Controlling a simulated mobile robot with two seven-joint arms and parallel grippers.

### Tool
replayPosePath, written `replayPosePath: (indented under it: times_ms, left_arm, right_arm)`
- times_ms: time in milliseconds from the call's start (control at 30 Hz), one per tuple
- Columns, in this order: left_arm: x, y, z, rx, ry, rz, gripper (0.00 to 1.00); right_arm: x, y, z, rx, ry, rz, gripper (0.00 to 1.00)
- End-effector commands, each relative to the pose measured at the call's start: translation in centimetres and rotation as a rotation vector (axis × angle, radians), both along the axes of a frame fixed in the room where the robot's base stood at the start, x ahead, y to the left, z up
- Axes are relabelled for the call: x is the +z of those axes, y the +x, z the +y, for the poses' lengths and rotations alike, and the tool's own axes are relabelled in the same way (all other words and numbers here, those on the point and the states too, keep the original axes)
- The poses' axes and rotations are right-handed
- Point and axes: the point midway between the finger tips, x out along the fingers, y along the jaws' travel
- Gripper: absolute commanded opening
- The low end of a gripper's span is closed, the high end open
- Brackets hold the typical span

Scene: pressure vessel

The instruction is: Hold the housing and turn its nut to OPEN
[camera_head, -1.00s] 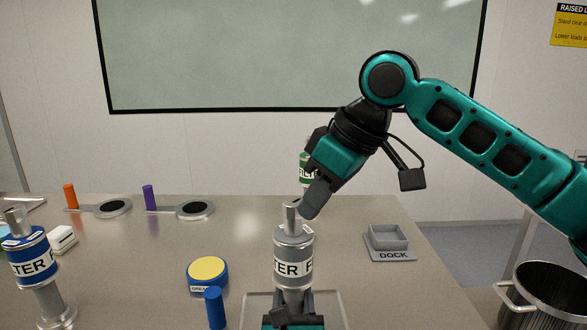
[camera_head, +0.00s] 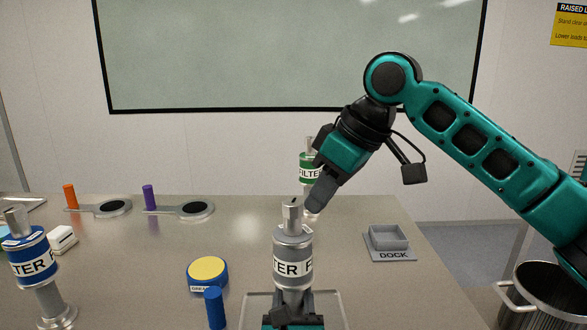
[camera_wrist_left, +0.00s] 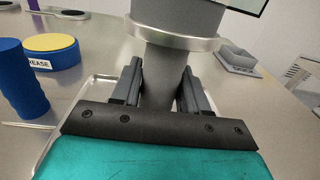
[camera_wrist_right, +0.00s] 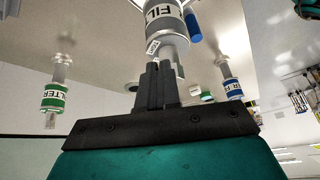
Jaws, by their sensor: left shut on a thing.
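The grey filter housing (camera_head: 292,262) stands upright at the front middle of the table, with a silver nut (camera_head: 292,215) on top. My left gripper (camera_head: 293,300) is shut on the narrow stem under the housing; the left wrist view shows its fingers (camera_wrist_left: 160,85) on both sides of the grey stem (camera_wrist_left: 165,70). My right gripper (camera_head: 315,203) is just right of the nut's top, pointing down and left, and looks apart from it. In the right wrist view its fingers (camera_wrist_right: 158,75) are together with nothing seen between them, and the housing (camera_wrist_right: 162,25) is beyond them.
A blue filter housing (camera_head: 32,258) stands at left and a green one (camera_head: 308,168) behind my right gripper. A grease tin (camera_head: 207,273) and a blue cylinder (camera_head: 214,308) are left of the grey housing. A grey dock (camera_head: 389,242) is at right. A metal pot (camera_head: 545,300) is beyond the table's edge.

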Motion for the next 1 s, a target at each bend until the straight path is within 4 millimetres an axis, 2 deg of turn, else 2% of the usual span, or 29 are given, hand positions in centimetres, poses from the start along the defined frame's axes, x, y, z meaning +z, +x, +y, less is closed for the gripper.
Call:
replayPosePath:
  times_ms: [33, 633, 1000]
  left_arm:
    - [-0.7, -0.2, -0.1, -0.003, 0.009, 0.013, 0.0]
    - [-0.8, -0.3, -0.1, -0.004, 0.007, 0.015, 0.0]
    - [-0.7, -0.2, -0.1, -0.003, 0.005, 0.015, 0.0]
  right_arm:
    - [0.0, 0.1, 0.0, -0.003, 0.002, -0.002, 0.0]
    - [0.0, -0.1, -0.8, -0.002, 0.001, 0.0, 0.0]
    - [4.1, 0.1, -0.7, -0.001, 0.001, -0.003, 0.0]
